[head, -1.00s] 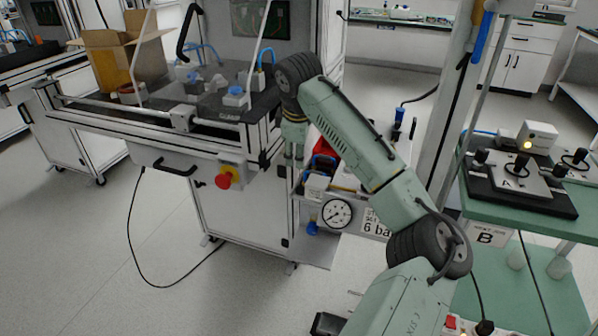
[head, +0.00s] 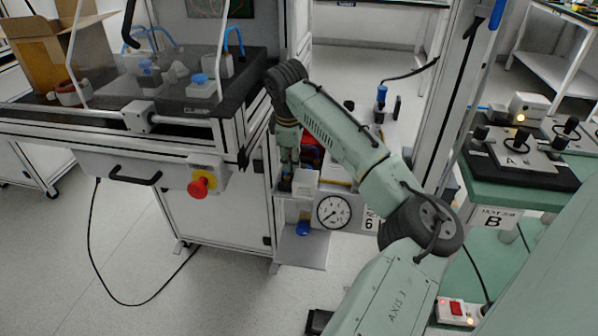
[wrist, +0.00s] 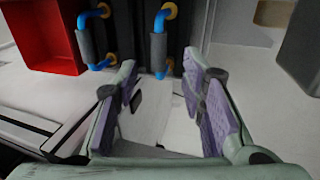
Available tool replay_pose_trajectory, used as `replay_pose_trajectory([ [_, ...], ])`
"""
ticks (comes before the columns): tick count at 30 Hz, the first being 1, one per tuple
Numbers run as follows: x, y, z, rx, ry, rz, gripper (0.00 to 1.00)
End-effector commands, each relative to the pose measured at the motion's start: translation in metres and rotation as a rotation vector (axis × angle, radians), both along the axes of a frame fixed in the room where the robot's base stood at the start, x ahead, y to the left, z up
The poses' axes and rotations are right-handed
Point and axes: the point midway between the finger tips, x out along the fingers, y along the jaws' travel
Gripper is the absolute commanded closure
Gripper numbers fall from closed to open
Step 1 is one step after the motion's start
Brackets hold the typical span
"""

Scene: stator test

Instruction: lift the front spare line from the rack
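Two short blue lines with grey sleeves and brass-coloured ends show in the wrist view against a dark rack panel. One line (wrist: 158,45) is ahead of the gap between my fingers; the other line (wrist: 88,42) is farther left. I cannot tell from these frames which is the front one. My gripper (wrist: 165,97) is open, its purple-padded fingers apart with nothing held between them. Both lines are apart from the fingertips. In the head view my gripper (head: 287,172) points down beside the bench corner, and the lines there are hidden or too small to make out.
A red bin (wrist: 42,35) is left of the lines. A white block (head: 305,183) and a pressure gauge (head: 333,212) are close to my gripper. The enclosed bench with a red stop button (head: 199,187) stands left. A green table (head: 510,190) stands right.

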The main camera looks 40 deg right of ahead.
Motion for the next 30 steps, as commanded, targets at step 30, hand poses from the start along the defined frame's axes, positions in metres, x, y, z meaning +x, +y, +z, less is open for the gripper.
replay_pose_trajectory([
  [30,0.005,-0.011,-0.043,0.000,0.000,0.000,0.92],
])
